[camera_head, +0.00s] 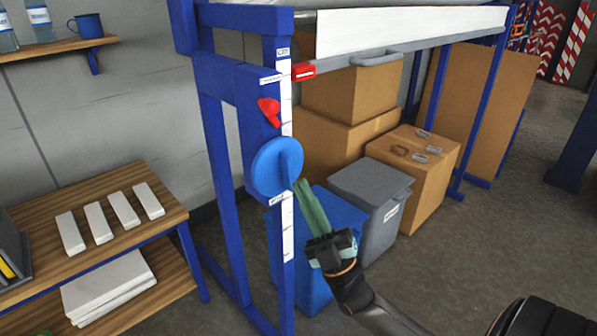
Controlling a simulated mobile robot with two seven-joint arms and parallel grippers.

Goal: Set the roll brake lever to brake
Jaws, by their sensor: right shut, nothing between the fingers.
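A small red lever (269,111) sits on the blue upright post of the rack, its thick end up and to the left. I take it to be the roll brake lever; the labels near it are too small to read. My left gripper is not in view.
A red block (304,71) sits at the end of the grey bar under the white roll. Behind the post stand a blue bin (335,211), a grey bin (372,190) and cardboard boxes (413,160). A wooden shelf unit (165,202) stands at the left.

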